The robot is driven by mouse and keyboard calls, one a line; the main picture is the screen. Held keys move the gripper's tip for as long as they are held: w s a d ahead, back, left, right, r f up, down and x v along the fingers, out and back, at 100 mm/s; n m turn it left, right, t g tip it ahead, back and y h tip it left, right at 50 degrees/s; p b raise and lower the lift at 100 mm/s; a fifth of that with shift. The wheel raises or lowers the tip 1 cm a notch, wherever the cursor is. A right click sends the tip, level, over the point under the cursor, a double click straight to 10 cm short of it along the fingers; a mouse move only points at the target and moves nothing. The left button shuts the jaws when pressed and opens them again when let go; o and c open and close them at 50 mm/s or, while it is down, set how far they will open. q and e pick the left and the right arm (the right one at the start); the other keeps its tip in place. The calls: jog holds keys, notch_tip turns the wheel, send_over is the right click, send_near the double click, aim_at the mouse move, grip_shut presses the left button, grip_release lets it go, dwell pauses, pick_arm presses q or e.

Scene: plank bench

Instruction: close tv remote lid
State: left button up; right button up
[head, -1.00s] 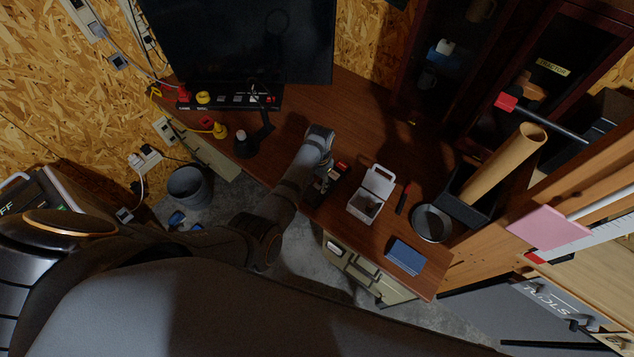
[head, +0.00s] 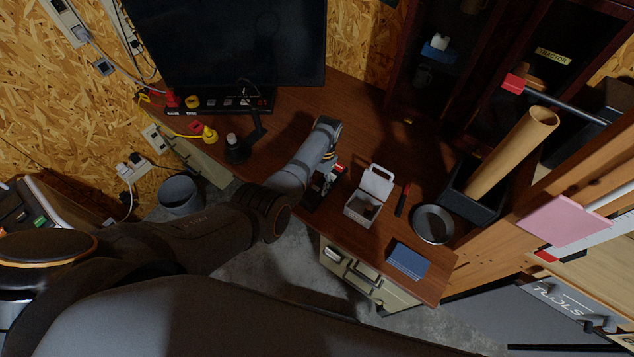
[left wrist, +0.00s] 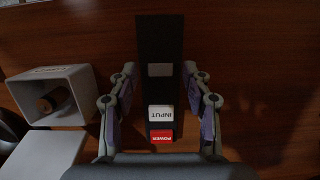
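A small white box (head: 351,213) stands on the bench with its lid (head: 377,181) swung open at the back. In the left wrist view the box (left wrist: 68,78) is at the left with a dark and copper-coloured cylinder inside, and the lid (left wrist: 42,152) is below it. A black remote (left wrist: 160,38) with red POWER and white INPUT buttons lies beside the box. My left gripper (left wrist: 158,72) is open above the remote, one finger on each side, with gaps between; it also shows in the head view (head: 326,177), left of the box. My right gripper is not in view.
A red-and-black tool (head: 402,200), a round grey dish (head: 433,224) and a blue notebook (head: 407,260) lie right of the box. A black bin (head: 474,205) holds a cardboard tube (head: 512,153). A lamp (head: 237,150) and monitor (head: 235,40) stand left and behind. The bench behind the box is mostly clear.

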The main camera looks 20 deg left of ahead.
pick_arm(q)
jog(key=v, duration=1.2)
jog(key=shift+w, duration=0.1)
